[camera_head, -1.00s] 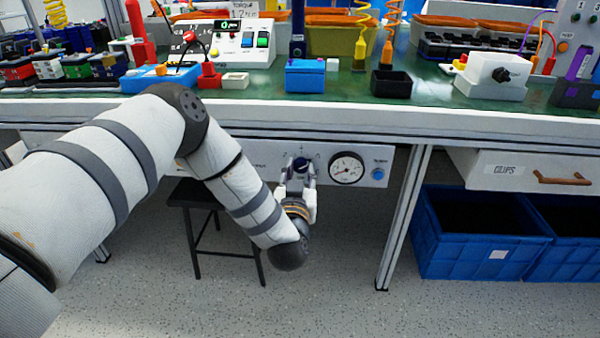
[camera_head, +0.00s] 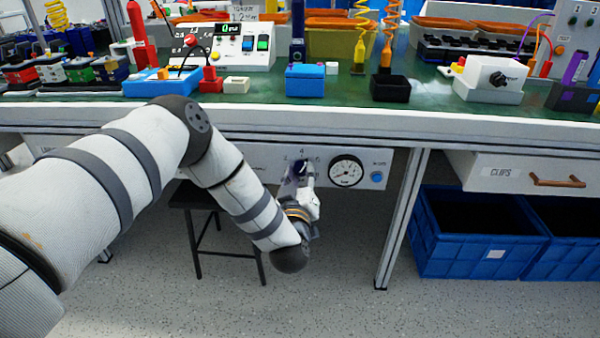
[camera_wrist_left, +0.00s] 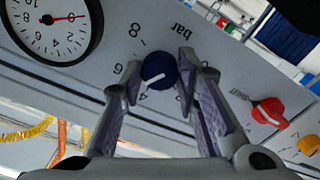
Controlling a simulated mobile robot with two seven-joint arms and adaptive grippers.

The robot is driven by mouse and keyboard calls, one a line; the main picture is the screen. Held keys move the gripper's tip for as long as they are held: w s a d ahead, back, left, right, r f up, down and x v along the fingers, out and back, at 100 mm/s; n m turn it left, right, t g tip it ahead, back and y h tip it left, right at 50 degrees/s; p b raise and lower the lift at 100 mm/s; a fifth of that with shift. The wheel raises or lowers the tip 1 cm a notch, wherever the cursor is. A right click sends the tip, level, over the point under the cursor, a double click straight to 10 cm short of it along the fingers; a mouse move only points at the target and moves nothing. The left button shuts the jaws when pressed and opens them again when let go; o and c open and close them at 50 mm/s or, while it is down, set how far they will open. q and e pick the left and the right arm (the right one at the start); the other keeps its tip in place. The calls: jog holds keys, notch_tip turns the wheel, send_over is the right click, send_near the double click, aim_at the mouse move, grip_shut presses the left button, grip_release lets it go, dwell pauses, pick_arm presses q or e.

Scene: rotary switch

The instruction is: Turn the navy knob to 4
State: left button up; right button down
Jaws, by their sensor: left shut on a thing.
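The navy knob (camera_head: 299,165) is on the white panel under the bench top, left of the round gauge. In the left wrist view the navy knob (camera_wrist_left: 157,68) shows a white pointer line angled down-left, between the printed 6 and 4; the exact setting is hard to tell. My left gripper (camera_head: 302,174) is at the panel and rolled to a tilt. In the left wrist view its two fingers (camera_wrist_left: 160,66) stand on either side of the knob, shut on it. The fingers partly hide the knob in the head view. My right gripper is not in view.
The pressure gauge (camera_head: 346,172) and a blue button (camera_head: 377,177) are right of the knob. A red knob (camera_wrist_left: 268,112) shows in the left wrist view. The bench edge (camera_head: 330,124) runs above the panel, and a black stool (camera_head: 196,200) stands below.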

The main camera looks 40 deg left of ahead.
pick_arm(q)
jog(key=n, duration=0.5)
jog(key=shift+n+p, duration=0.35)
jog(key=shift+n, duration=0.05)
dwell(0.4)
jog(key=o, duration=1.2)
jog(key=shift+c, duration=0.2)
jog(key=v, duration=1.2)
jog(key=shift+d, duration=0.1)
